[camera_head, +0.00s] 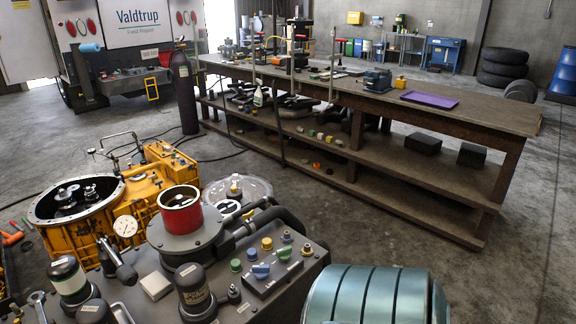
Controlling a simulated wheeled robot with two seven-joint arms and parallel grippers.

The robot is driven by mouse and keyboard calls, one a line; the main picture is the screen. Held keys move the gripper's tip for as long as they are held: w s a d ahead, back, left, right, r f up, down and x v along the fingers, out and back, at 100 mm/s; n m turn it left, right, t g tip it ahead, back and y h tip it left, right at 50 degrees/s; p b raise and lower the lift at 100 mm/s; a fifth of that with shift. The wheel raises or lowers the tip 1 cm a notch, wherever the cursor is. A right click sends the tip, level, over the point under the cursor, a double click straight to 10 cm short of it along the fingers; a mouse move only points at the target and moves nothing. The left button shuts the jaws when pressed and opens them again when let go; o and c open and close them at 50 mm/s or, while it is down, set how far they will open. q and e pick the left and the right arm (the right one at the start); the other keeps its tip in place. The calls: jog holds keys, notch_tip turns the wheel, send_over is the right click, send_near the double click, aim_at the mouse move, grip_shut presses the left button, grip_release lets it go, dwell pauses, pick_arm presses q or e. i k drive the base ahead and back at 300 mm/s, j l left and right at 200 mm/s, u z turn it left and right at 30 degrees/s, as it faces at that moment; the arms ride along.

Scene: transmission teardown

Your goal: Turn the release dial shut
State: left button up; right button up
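A grey unit with a sloping top panel (318,247) stands in the foreground. A round white gauge (126,226) stands left of the red-rimmed cylinder (180,208). Neither of my grippers is in view.
A yellow transmission housing (155,185) stands at left behind the unit. Black canisters (194,287) rise from the unit's front. A teal ribbed cylinder (375,297) fills the lower right. A long workbench (440,112) stands behind, with clear floor (385,235) before it.

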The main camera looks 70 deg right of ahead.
aim_at(283, 254)
jog(key=z, duration=2)
jog(key=k+l+u, duration=0.1)
jog(key=l, duration=0.25)
jog(key=k, duration=0.05)
